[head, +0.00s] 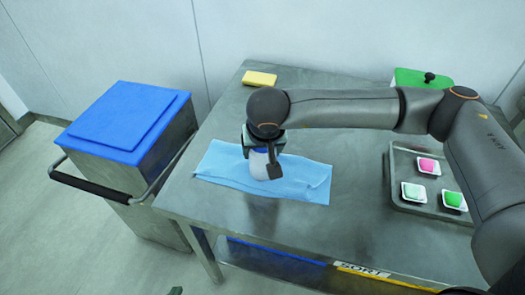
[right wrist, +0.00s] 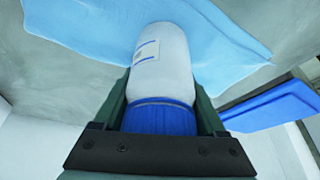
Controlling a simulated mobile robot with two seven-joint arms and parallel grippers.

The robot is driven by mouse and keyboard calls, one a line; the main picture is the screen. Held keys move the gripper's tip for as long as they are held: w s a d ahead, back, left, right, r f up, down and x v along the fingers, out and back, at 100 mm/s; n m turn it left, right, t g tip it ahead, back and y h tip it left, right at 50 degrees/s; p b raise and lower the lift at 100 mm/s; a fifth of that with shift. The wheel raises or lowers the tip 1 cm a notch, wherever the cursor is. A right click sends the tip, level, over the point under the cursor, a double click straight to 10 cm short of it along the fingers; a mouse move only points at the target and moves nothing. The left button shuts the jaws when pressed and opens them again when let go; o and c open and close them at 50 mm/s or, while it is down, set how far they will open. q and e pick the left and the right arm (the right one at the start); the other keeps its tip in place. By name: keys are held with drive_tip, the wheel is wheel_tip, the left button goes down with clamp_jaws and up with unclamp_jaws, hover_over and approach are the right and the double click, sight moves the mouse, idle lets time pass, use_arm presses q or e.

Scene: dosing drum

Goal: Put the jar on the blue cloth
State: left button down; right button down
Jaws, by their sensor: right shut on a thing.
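The jar, white with a blue lid, is upright in my right gripper (head: 262,150), whose fingers are shut around its lid end. The jar (head: 259,165) shows partly behind a finger in the head view, and whole below the lid in the right wrist view (right wrist: 161,65). The blue cloth (head: 305,180) lies flat on the steel table, and the jar is over its middle. I cannot tell whether the jar's base touches the cloth. Only a small dark tip of what seems my left gripper (head: 175,290) shows at the bottom edge; its jaws cannot be made out.
A yellow sponge-like block (head: 260,78) lies at the table's back edge. A tray (head: 400,175) with pink, white-green and green dishes is at the right. A green-lidded box (head: 410,77) stands behind it. A blue-lidded cart (head: 125,120) stands left of the table (head: 330,225).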

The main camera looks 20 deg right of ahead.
drive_tip(key=shift+c, duration=1.8)
unclamp_jaws()
drive_tip(key=shift+s+f, duration=0.25)
drive_tip(key=shift+f, duration=0.1)
drive_tip(key=o, duration=0.4)
drive_tip(key=shift+w+r, duration=0.1)
drive_tip(key=shift+c, duration=0.2)
use_arm(q)
drive_tip(key=shift+w+r, duration=0.25)
drive_tip(key=shift+r, duration=0.05)
use_arm(e)
drive_tip(key=shift+r+p, duration=0.4)
drive_tip(key=shift+p, duration=0.1)
drive_tip(key=shift+r+p, duration=0.45)
drive_tip(key=shift+p, duration=0.05)
use_arm(q)
drive_tip(key=shift+s+a+r, duration=0.15)
drive_tip(key=shift+a+r, duration=0.2)
use_arm(e)
drive_tip(key=v, duration=1.1)
drive_tip(key=shift+r, duration=0.35)
